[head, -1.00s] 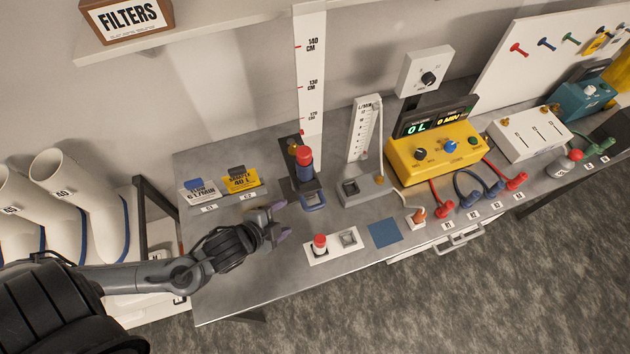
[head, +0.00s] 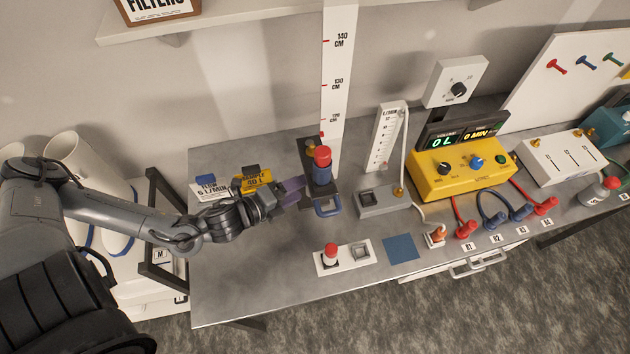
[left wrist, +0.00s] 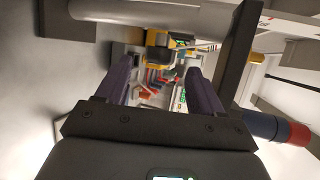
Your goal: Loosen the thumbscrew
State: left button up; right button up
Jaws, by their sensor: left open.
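A small brass-coloured knob (head: 311,145), apparently the thumbscrew, sits on the dark mount at the foot of the white height scale (head: 337,80). A blue cylinder with a red top (head: 322,165) stands just in front of it on the same mount. My left gripper (head: 294,193) is open and empty, just left of the blue cylinder and lower in the picture than the knob. In the left wrist view, nothing is between the purple fingers (left wrist: 160,74). A brass piece (left wrist: 257,58), likely the knob, shows right of them there. My right gripper is out of view.
A red-capped button plate (head: 332,256) and a blue square (head: 401,248) lie on the front of the bench. A flow meter (head: 385,140) and yellow pump (head: 460,172) stand to the right.

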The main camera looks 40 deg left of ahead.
pick_arm(q)
jog(key=shift+x, duration=3.3)
jog(key=shift+f, duration=0.1)
jog(key=c, duration=1)
